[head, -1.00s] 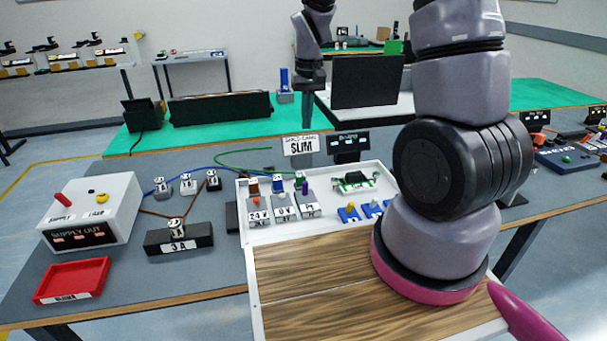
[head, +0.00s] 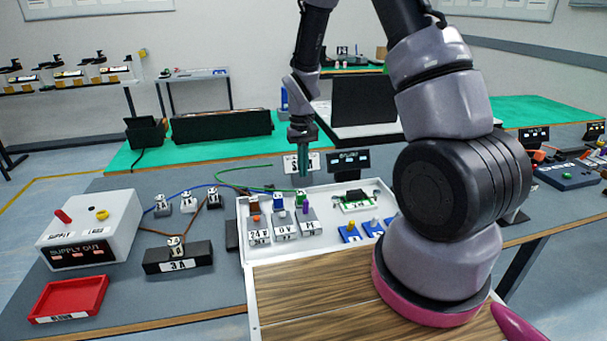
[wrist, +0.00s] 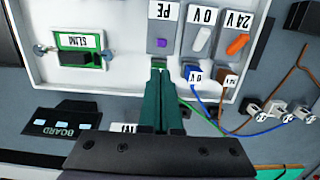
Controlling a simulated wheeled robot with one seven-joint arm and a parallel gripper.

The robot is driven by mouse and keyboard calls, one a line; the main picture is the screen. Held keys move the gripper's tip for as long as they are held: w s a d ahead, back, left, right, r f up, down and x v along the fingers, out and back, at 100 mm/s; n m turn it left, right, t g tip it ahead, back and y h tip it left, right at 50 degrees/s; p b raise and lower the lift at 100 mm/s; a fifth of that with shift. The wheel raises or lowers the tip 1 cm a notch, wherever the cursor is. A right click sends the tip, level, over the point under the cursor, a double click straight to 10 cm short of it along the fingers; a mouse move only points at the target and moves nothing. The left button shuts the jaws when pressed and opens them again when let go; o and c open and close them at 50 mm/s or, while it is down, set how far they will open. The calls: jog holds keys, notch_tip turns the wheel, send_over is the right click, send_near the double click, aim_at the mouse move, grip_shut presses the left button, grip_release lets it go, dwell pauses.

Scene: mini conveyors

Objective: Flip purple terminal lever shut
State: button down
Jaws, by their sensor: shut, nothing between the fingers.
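The purple lever (head: 306,208) is on the grey PE terminal block (head: 309,222), at the right end of a row of three. In the head view it appears to stick up. In the wrist view it shows as a short purple stub (wrist: 161,43) just beyond my fingertips. My gripper (head: 303,174) is shut and empty, pointing down above the back of the PE terminal. In the wrist view its green fingers (wrist: 159,72) are together, close to the PE block's wire end. I cannot tell whether they touch it.
The 0V terminal with a white lever (wrist: 201,38) and the 24V terminal with an orange lever (wrist: 237,44) stand beside PE. Blue, brown and green wires run behind them. A green SLIM board (wrist: 80,48) shares the white tray (wrist: 118,80). A BOARD display (head: 349,160) stands behind.

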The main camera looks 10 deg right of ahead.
aim_at(306, 207)
jog(key=f, duration=0.8)
jog(key=shift+s, duration=0.4)
